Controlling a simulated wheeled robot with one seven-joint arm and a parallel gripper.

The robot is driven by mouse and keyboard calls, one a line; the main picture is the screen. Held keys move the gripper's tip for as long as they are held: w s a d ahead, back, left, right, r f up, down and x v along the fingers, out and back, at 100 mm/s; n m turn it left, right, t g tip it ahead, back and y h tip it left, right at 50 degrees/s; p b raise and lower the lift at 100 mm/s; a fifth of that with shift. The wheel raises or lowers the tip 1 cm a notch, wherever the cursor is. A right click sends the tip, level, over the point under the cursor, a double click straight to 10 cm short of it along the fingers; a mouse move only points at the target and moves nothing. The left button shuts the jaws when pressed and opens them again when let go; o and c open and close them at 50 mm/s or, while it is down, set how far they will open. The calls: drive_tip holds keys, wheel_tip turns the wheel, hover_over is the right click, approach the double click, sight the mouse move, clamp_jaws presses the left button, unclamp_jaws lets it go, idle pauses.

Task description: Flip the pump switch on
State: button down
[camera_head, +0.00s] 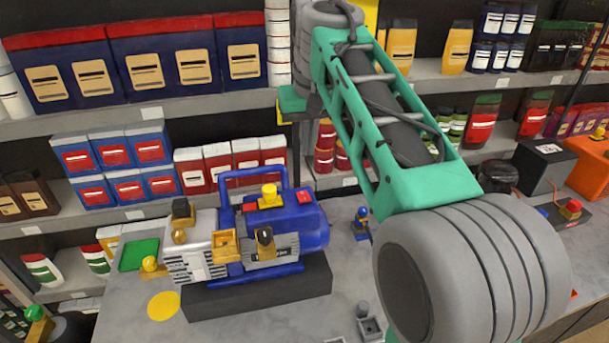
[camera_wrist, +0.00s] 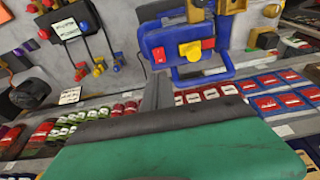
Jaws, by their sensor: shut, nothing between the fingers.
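The vacuum pump (camera_head: 316,228) has a blue motor body, a grey front part and a blue handle. It stands on a dark block on the grey bench. A yellow cap (camera_head: 269,195) sits on top, with a small red piece (camera_head: 250,206) to its left and a red piece (camera_head: 304,197) to its right. I cannot tell which is the switch or how it is set. In the wrist view, the pump (camera_wrist: 152,40) is at the top, upside down. My gripper (camera_wrist: 158,88) is shut and empty, apart from the pump. In the head view, the arm hides its fingertips.
Shelves of boxes and bottles (camera_head: 175,60) rise behind the bench. A dark box (camera_head: 545,165) and an orange box (camera_head: 590,165) stand at right. A green square (camera_head: 139,254) and a yellow disc (camera_head: 164,305) lie left of the pump. My arm covers the right middle.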

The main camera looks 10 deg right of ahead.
drive_tip(key=b, duration=0.7)
hover_over(305, 198)
drive_tip(key=s, duration=0.1)
drive_tip(key=x, duration=0.2)
drive_tip(key=s+x, duration=0.1)
drive_tip(key=x, duration=0.5)
drive_tip(key=shift+s+a+f, duration=0.1)
drive_tip(key=shift+s+f, duration=0.05)
drive_tip(key=shift+s, duration=0.3)
drive_tip(key=shift+s+p+x, duration=0.2)
drive_tip(key=shift+p+x, duration=0.05)
drive_tip(key=shift+x, duration=0.65)
drive_tip(key=shift+s+p+x, duration=0.2)
drive_tip(key=shift+x, duration=0.7)
drive_tip(key=shift+s+p+x, duration=0.2)
drive_tip(key=shift+p+x, duration=0.05)
drive_tip(key=shift+x, duration=0.7)
drive_tip(key=shift+f, duration=0.1)
